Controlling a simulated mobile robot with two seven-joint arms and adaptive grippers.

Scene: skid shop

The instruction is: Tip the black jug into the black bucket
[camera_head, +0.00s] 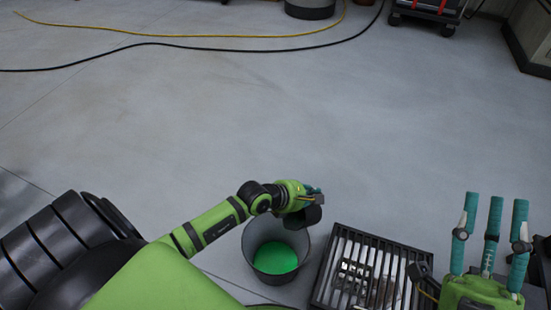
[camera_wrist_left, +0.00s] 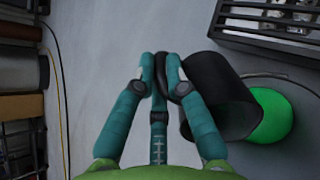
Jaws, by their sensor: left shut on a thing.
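The black bucket (camera_head: 249,256) stands on the floor at the lower middle of the head view, with bright green contents inside. My left gripper (camera_head: 314,194) is above the bucket's far right rim, shut on the black jug (camera_head: 301,217). In the left wrist view, my left gripper's fingers (camera_wrist_left: 165,75) close around the jug's handle. The jug (camera_wrist_left: 222,95) looks tilted over the bucket, and a green surface (camera_wrist_left: 272,115) shows beside it. I cannot see the jug's inside or any stream. My right gripper (camera_head: 491,225) is open and empty, fingers pointing up, at the lower right.
A black slatted crate (camera_head: 343,232) with things inside stands just right of the bucket. A yellow cable (camera_head: 190,35) and a black cable (camera_head: 240,49) lie across the far floor. A wheeled cart (camera_head: 424,17) stands at the top right. The middle floor is clear.

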